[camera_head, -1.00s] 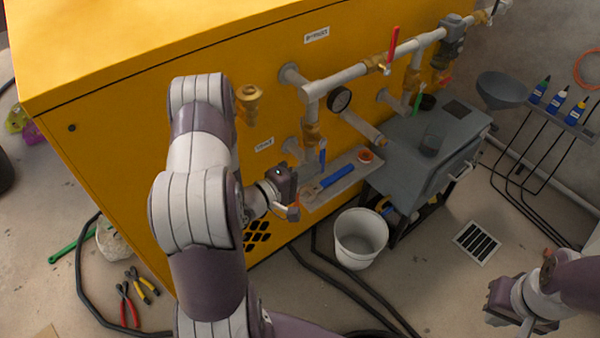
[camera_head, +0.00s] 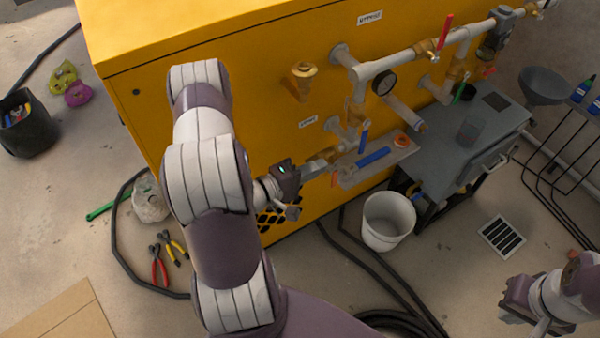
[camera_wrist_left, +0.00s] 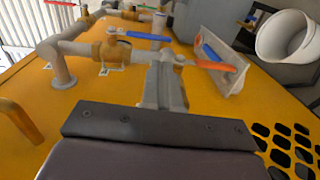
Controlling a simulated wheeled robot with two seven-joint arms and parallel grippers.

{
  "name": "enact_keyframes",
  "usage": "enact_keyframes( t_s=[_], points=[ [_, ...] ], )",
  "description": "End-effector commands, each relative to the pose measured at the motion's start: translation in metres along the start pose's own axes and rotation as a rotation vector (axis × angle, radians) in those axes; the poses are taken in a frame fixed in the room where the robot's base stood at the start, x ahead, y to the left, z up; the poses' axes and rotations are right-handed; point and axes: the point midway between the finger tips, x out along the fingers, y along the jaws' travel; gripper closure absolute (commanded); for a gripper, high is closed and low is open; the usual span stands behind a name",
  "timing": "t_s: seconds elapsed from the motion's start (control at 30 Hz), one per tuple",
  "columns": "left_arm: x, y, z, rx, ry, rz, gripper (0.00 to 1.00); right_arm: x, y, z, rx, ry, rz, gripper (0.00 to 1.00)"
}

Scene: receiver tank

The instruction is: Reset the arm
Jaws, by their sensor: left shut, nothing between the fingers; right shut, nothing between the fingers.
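My left gripper (camera_head: 318,165) is shut and empty in front of the yellow machine's (camera_head: 240,80) side, by the lower pipe fittings. In the left wrist view its closed grey fingers (camera_wrist_left: 163,85) point towards the pipes; a brass fitting lies close beyond them, and I cannot tell whether they touch. My left arm (camera_head: 207,190) is bent and covers part of the machine's side. My right gripper (camera_head: 522,308) is at the lower right of the head view, shut and empty, above the floor and away from the machine.
A small shelf (camera_head: 352,180) with a blue-handled tool (camera_head: 373,157) is just right of my left gripper. A white bucket (camera_head: 388,222), grey tank (camera_head: 470,130) and black hoses (camera_head: 365,265) are nearby. Pliers (camera_head: 159,265) lie on the floor at left. A red-handled valve (camera_head: 445,32) tops the pipework.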

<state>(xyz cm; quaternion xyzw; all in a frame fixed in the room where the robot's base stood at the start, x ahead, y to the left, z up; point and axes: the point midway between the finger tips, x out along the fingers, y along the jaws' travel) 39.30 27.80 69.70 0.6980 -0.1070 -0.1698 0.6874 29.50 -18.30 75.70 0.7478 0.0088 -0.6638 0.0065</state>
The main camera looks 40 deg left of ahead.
Motion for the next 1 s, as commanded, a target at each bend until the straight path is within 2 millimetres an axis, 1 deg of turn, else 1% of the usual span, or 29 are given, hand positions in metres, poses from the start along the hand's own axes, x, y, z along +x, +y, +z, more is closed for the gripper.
enact_keyframes(
  t_s=[0.03,0.1,0.2,0.3,0.47,0.53,0.57,0.63,0.67,0.7,0.73,0.77,0.8,0.83,0.87,0.9,0.97,1.0],
  points=[
    [-0.01,0.0,-0.001,-0.004,0.007,-0.001,1.0,-0.003,0.0,0.0,0.0,0.0,0.0,1.0],
    [-0.022,-0.001,-0.001,-0.002,0.005,0.001,1.0,-0.005,0.0,-0.001,0.0,0.0,0.0,1.0],
    [-0.033,-0.003,-0.001,-0.002,0.003,0.001,1.0,-0.006,0.0,-0.001,0.0,0.0,0.0,1.0],
    [-0.037,-0.004,0.0,-0.001,0.001,0.0,1.0,-0.006,0.0,-0.001,0.0,0.0,0.0,1.0],
    [-0.038,-0.004,0.001,0.0,-0.001,0.001,1.0,-0.005,0.0,-0.001,0.0,0.0,0.0,1.0],
    [-0.037,-0.005,0.001,0.028,-0.003,-0.005,1.0,-0.005,0.0,-0.001,0.0,0.0,0.0,1.0],
    [-0.038,-0.011,0.002,0.065,-0.01,-0.031,1.0,-0.005,0.0,-0.001,0.0,0.0,0.0,1.0],
    [-0.042,-0.044,0.001,0.18,-0.01,-0.197,1.0,-0.005,0.0,-0.001,0.0,0.0,0.0,1.0],
    [-0.048,-0.064,-0.001,0.233,-0.01,-0.307,1.0,-0.005,0.0,-0.001,0.0,0.0,0.0,1.0],
    [-0.062,-0.089,-0.009,0.315,-0.015,-0.481,1.0,-0.006,0.0,-0.001,0.0,0.0,0.0,1.0],
    [-0.075,-0.104,-0.017,0.382,-0.032,-0.624,1.0,-0.006,0.0,-0.001,0.0,0.0,0.0,1.0],
    [-0.088,-0.115,-0.023,0.446,-0.071,-0.766,1.0,-0.006,0.0,-0.001,0.0,0.0,0.0,1.0],
    [-0.104,-0.12,-0.028,0.523,-0.143,-0.939,1.0,-0.006,0.0,-0.001,0.0,0.0,0.0,1.0],
    [-0.115,-0.119,-0.029,0.567,-0.203,-1.052,1.0,-0.006,0.0,-0.001,0.0,0.0,0.0,1.0],
    [-0.123,-0.114,-0.028,0.601,-0.264,-1.148,1.0,-0.006,0.0,-0.001,0.0,0.0,0.0,1.0],
    [-0.132,-0.102,-0.024,0.635,-0.346,-1.253,1.0,-0.006,0.0,-0.001,0.0,0.0,0.0,1.0],
    [-0.137,-0.079,-0.011,0.665,-0.463,-1.361,1.0,-0.006,0.0,-0.001,0.0,0.0,0.0,1.0],
    [-0.136,-0.061,0.002,0.678,-0.536,-1.405,1.0,-0.005,0.0,-0.001,0.0,0.0,0.0,1.0]
  ],
)
